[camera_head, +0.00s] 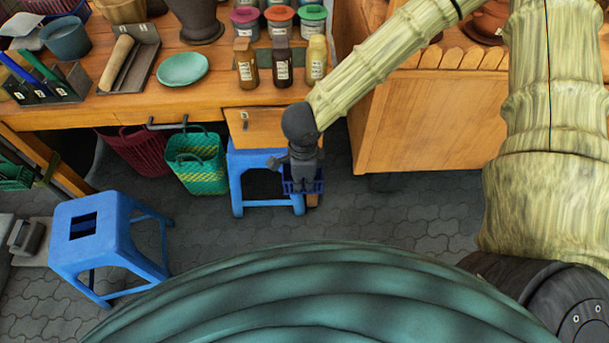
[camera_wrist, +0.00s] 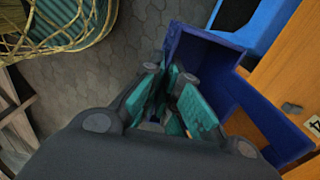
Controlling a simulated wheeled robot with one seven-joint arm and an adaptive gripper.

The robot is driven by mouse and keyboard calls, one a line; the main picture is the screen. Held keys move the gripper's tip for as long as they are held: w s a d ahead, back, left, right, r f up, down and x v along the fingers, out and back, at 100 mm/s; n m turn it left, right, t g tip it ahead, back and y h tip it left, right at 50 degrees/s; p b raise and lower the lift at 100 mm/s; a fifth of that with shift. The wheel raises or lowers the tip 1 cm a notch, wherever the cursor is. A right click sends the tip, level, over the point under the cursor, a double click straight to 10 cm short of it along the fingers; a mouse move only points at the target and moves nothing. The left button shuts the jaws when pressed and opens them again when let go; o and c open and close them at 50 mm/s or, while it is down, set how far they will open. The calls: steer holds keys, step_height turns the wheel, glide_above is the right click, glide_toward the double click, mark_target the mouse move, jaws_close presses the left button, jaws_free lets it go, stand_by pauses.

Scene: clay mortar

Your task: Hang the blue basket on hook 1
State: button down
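The blue basket (camera_head: 304,186) is a small dark-blue open box below my gripper (camera_head: 300,162), in front of a blue stool. In the wrist view the basket (camera_wrist: 195,43) lies tilted at the upper right. There my gripper's teal-padded fingers (camera_wrist: 168,78) are close together at the tips, one on each side of the basket's near wall, and look shut on it. A small grey hook (camera_wrist: 292,107) shows on the wood at the right edge, beside a label reading 4 (camera_wrist: 313,126). Hook 1 cannot be made out for certain.
A blue stool (camera_head: 239,186) stands behind the basket. Another (camera_head: 112,222) stands at front left. A green woven basket (camera_head: 198,160) and a maroon basket (camera_head: 142,150) hang under the wooden workbench (camera_head: 205,100). Paved floor (camera_head: 385,215) is clear to the right.

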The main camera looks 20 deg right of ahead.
steer(key=s+a, duration=0.1)
steer(key=s, duration=0.5)
steer(key=shift+a, duration=0.35)
stand_by(0.6)
steer(key=shift+s, duration=0.1)
stand_by(0.4)
